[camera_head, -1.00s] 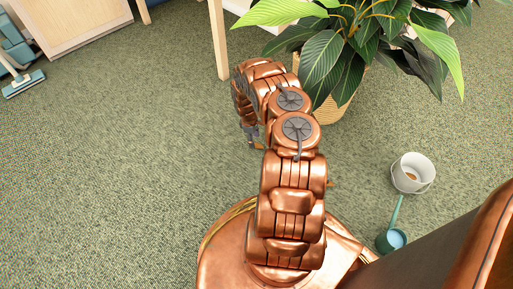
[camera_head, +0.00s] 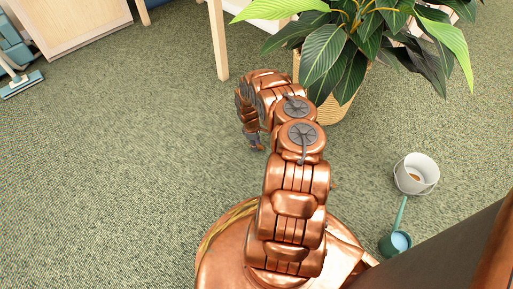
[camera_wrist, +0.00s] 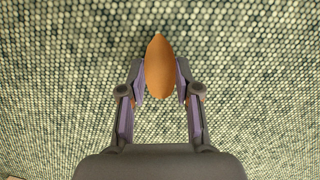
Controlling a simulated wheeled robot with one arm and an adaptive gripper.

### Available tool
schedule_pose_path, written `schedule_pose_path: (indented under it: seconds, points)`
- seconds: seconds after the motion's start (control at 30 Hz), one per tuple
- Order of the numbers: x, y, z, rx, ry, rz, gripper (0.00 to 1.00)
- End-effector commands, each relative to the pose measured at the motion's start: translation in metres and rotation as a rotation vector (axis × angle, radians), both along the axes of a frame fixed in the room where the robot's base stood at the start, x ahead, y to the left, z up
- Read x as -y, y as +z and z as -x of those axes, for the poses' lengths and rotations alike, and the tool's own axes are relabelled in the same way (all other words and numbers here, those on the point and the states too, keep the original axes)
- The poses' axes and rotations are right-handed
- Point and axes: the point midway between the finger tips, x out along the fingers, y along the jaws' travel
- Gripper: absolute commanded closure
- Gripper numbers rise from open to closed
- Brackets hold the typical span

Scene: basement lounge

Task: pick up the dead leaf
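The dead leaf (camera_wrist: 160,68) is orange-brown and pointed at its far end. In the wrist view it lies lengthwise between the two fingertips of my gripper (camera_wrist: 160,84). Both fingers come up to its long sides and appear to touch them, so the gripper looks shut on it. In the head view my gripper (camera_head: 255,141) is low over the carpet, to the left of the potted plant, partly covered by my arm. The leaf is too small there to make out clearly.
A potted plant (camera_head: 325,60) in a woven basket stands just beyond my arm. A wooden table leg (camera_head: 218,45) is left of it. The carpet (camera_head: 110,160) on the left is clear.

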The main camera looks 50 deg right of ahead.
Motion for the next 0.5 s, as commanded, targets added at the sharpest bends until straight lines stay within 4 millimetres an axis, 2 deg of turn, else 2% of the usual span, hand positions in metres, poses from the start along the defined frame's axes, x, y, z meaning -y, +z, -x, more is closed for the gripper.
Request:
schedule_pose_path:
  seconds: [0.03, 0.1, 0.5]
  points:
    - [-0.0001, 0.0001, -0.0001, 0.000, 0.000, 0.000, 0.76]
    - [0.0000, 0.0000, 0.0000, 0.000, 0.000, 0.000, 0.82]
    - [0.0001, 0.0051, -0.0001, 0.000, 0.001, 0.000, 0.82]
